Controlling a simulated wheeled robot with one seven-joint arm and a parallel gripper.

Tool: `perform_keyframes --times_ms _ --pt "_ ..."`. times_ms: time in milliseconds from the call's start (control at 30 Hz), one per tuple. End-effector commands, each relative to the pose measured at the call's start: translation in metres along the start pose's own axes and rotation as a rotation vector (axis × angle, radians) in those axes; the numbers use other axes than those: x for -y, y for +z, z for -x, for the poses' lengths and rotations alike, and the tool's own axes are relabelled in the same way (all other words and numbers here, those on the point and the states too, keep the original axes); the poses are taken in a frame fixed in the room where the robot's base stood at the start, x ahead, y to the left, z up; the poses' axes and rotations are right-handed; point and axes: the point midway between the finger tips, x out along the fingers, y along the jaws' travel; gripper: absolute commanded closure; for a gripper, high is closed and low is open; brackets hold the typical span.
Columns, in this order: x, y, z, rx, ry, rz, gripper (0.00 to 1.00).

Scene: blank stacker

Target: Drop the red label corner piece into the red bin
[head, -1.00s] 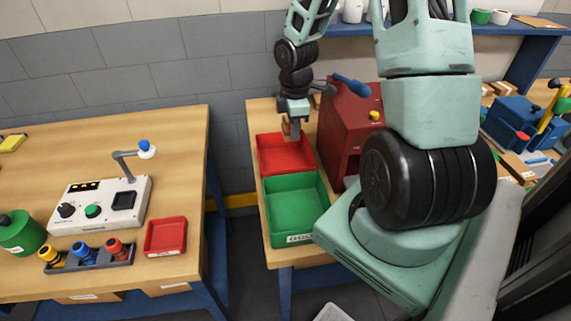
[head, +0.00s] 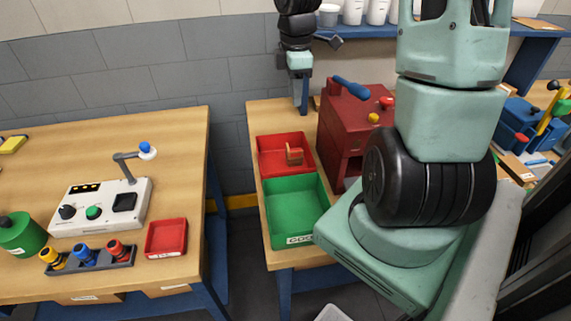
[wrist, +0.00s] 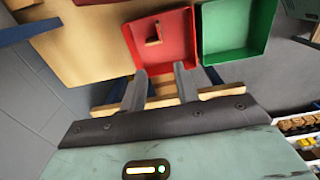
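The corner piece (head: 294,155), a small wood-coloured block, lies inside the red bin (head: 268,142), toward its right side. In the wrist view the piece (wrist: 154,36) sits on the floor of the red bin (wrist: 178,48), clear of the fingers. Its red label cannot be made out. My gripper (head: 303,106) is above and behind the red bin, apart from the piece. In the wrist view my gripper (wrist: 161,80) has its two fingers spread with nothing between them.
A green bin (head: 295,208) stands directly in front of the red bin. A dark red machine (head: 344,125) with a blue handle stands close on the right. The left table (head: 110,130) holds a control box (head: 98,205) and a small red tray (head: 166,237).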

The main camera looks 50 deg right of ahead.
Motion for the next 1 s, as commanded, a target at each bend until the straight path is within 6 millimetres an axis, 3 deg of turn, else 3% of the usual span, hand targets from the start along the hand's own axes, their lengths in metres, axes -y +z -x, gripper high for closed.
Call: perform_keyframes --times_ms 100,333,1000 --pt "-0.001 0.0 0.025 0.001 0.005 -0.001 0.69" --pt "0.0 0.0 0.051 0.001 0.001 0.0 0.69" --pt "0.002 -0.005 0.054 0.0 -0.001 0.001 0.69"
